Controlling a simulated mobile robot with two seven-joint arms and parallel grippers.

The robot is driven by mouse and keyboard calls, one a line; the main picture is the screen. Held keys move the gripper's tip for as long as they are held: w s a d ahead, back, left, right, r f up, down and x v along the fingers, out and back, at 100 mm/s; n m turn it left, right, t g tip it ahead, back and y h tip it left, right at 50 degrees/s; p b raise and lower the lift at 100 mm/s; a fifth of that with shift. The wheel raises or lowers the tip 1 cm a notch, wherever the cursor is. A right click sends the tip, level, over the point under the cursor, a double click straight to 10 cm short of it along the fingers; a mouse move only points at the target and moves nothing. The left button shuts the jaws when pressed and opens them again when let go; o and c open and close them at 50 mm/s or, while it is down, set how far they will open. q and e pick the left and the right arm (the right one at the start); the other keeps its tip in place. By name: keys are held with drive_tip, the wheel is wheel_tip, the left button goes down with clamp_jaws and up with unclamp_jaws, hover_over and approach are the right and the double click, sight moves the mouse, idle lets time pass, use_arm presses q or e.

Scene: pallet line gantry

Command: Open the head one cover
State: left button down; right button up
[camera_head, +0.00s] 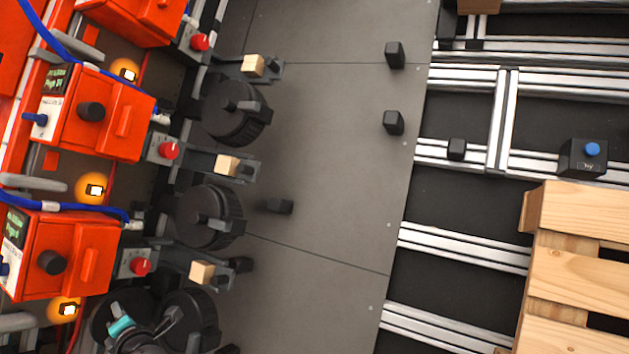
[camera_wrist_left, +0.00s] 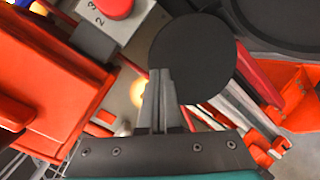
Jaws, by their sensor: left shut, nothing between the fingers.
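Several orange head units stand along the left in the head view; the lowest one (camera_head: 65,255) has a black knob, a raised orange handle and a grey side box with a red knob. I cannot tell which is head one, or which part is its cover. My left gripper (camera_head: 150,335) is low at the left, over dark round parts beside the line. In the left wrist view its fingers (camera_wrist_left: 160,90) are shut and empty, pointing at a black disc (camera_wrist_left: 195,58); I cannot tell whether they touch it. An orange housing (camera_wrist_left: 55,85) is to their left. My right gripper is not in view.
Black round reels (camera_head: 210,217) and wooden blocks (camera_head: 228,165) on grey arms line the units. Blue hoses (camera_head: 60,205) run across them. The grey floor (camera_head: 320,170) is mostly open. Metal rails (camera_head: 465,247) and a wooden pallet (camera_head: 575,280) lie at the right.

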use_arm(q)
drive_tip(key=p+v, duration=0.4)
drive_tip(key=v, duration=0.4)
drive_tip(key=shift+d, duration=0.15)
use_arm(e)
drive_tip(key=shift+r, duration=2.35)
use_arm(q)
drive_tip(key=shift+w+f, duration=0.1)
drive_tip(key=shift+f, duration=0.1)
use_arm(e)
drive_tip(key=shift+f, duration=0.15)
